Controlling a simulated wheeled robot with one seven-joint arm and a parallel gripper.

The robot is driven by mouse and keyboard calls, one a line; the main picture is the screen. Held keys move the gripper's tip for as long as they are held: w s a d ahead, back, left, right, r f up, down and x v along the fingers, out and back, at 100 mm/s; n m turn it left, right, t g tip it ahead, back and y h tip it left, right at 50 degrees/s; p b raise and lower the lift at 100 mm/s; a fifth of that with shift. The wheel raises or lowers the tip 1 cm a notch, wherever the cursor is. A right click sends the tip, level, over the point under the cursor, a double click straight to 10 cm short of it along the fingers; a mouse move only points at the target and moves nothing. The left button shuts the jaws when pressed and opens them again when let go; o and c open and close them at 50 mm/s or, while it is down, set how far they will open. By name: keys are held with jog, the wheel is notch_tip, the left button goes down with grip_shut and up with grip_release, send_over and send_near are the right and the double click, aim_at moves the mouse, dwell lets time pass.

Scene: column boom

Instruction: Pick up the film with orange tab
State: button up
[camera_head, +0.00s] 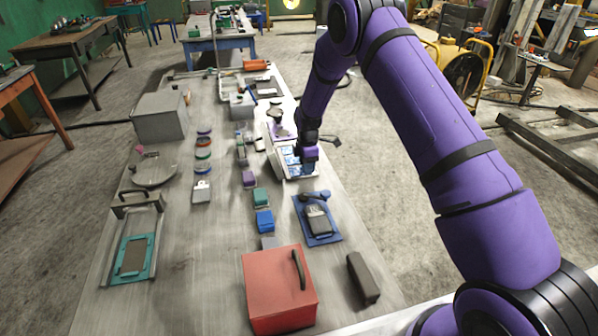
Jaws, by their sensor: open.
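My purple arm reaches over the long grey table, and my gripper (307,158) is low above a white tray (280,168) on the table's right side. The gripper is open; its fingertips are small and partly hidden by the wrist. Blue-and-white flat pieces (291,160) lie in the tray, just left of the gripper. I cannot make out an orange tab on any of them, so I cannot tell which is the film. Part of the tray is hidden behind the gripper.
A red box (278,290) and a dark block (363,278) stand at the near end. A blue mat (330,236) with a grey device lies nearer than the tray. Small coloured boxes (260,197) line the middle. A grey box (160,117) stands at left.

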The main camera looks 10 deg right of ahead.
jog(key=shift+f, duration=0.1)
jog(key=c, duration=0.7)
